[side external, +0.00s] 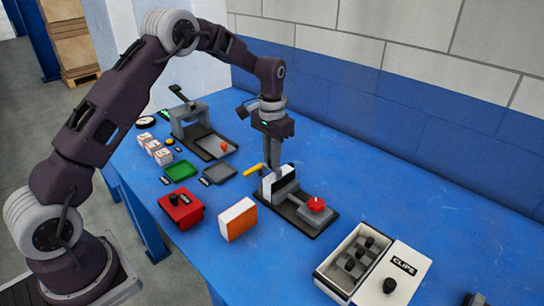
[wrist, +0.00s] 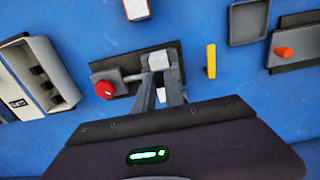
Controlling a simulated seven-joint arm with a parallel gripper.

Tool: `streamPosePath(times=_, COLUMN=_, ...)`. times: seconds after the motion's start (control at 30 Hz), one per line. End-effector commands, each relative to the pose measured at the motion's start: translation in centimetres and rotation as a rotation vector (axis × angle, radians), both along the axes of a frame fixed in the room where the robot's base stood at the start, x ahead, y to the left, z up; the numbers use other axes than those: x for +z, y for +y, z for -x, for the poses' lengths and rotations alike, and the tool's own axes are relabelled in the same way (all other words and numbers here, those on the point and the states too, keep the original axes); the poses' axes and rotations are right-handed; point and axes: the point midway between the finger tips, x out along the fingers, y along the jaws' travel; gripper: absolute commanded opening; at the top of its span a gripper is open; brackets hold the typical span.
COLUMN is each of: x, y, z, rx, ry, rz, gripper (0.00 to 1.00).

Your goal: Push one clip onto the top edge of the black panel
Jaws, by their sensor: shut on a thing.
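A panel (side external: 279,181) stands upright in a dark fixture with a red knob (side external: 316,203). Its face toward the side camera looks white, and its black part is hardly visible. My gripper (side external: 269,167) points down at the panel's top edge, close above or touching it; I cannot tell which. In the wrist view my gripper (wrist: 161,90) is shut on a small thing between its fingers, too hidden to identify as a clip. Small black clips (side external: 360,253) sit in the compartments of the white box (side external: 327,281) labelled CLIPS, and another dark piece (side external: 389,285) is on its labelled part.
An orange and white block (side external: 238,219) and a red box (side external: 181,209) stand left of the fixture. A yellow piece (side external: 253,169) lies beside it. Green (side external: 180,171) and grey (side external: 219,173) trays and another fixture (side external: 203,138) lie farther back. Blue table is clear between fixture and clip box.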

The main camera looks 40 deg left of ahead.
Motion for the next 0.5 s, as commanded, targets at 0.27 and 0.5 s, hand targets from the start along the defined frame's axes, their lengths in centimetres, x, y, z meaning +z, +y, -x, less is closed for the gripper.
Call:
streamPosePath(times=0.27, x=-0.2, y=0.0, z=0.0, rx=0.0, ry=0.001, rz=0.0, gripper=0.0)
streamPosePath(times=0.5, x=-1.1, y=0.0, z=0.0, rx=0.0, ry=0.0, rz=0.0, gripper=0.0)
